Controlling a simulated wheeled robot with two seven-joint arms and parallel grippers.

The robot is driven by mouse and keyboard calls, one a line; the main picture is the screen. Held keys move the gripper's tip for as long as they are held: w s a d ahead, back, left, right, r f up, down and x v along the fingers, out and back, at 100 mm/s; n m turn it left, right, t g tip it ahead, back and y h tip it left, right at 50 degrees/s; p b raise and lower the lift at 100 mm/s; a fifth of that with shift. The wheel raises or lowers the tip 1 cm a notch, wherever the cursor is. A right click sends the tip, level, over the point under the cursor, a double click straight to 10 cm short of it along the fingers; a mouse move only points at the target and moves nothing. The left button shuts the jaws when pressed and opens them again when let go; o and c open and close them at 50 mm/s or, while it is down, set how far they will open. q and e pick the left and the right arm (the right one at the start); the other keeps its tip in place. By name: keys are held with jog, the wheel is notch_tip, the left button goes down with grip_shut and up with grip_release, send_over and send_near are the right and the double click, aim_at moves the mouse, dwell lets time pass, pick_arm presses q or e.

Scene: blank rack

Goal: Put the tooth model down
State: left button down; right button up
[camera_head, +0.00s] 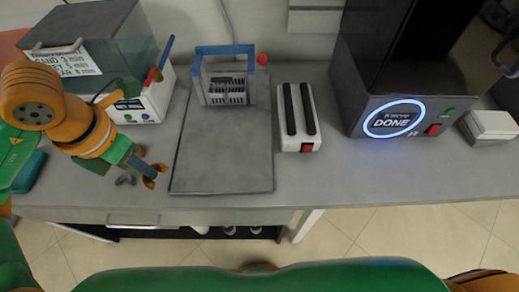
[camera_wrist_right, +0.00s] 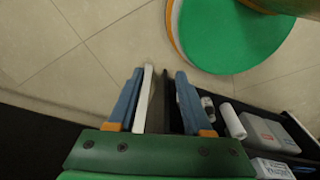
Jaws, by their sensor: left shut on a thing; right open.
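My left gripper (camera_head: 153,176) is low over the left part of the grey table, left of the grey plate. It is shut on a small grey piece (camera_head: 125,180), which I take to be the tooth model; it shows at the left of the fingers and is partly hidden by them. I cannot tell whether the piece touches the table. My right gripper (camera_wrist_right: 158,90) is open, its blue fingers apart, over the floor near the dark shelf below the table. It is out of the head view.
A flat grey plate (camera_head: 222,150) with a blue-handled basket (camera_head: 226,90) at its back lies right of the left gripper. A white box (camera_head: 150,103) stands behind it. A white two-bar device (camera_head: 298,120) and a machine reading DONE (camera_head: 390,118) stand further right. The right front table is clear.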

pick_arm(q)
jog(key=shift+w+a+f, duration=0.1)
jog(key=shift+a+f, duration=0.05)
jog(key=shift+a, duration=0.15)
jog(key=w+f, duration=0.2)
jog(key=w, duration=0.1)
jog(key=p, duration=0.2)
send_over(204, 155)
jog(key=f, duration=0.4)
jog(key=s+f, duration=0.1)
jog(key=f, duration=0.2)
jog(key=shift+a+f, duration=0.1)
jog(key=shift+a, duration=0.15)
jog(key=f, duration=0.1)
jog(key=f+p, duration=0.1)
jog(key=f, duration=0.1)
jog(key=shift+w+d+f, duration=0.1)
jog(key=shift+w+f, duration=0.2)
jog(key=shift+f, duration=0.35)
jog(key=c, duration=0.8)
grip_release()
jog(key=shift+c, duration=0.2)
pick_arm(e)
jog(key=r, duration=0.3)
jog(key=shift+a+r, duration=0.15)
jog(key=shift+a, duration=0.25)
pick_arm(q)
jog(key=shift+r, duration=0.1)
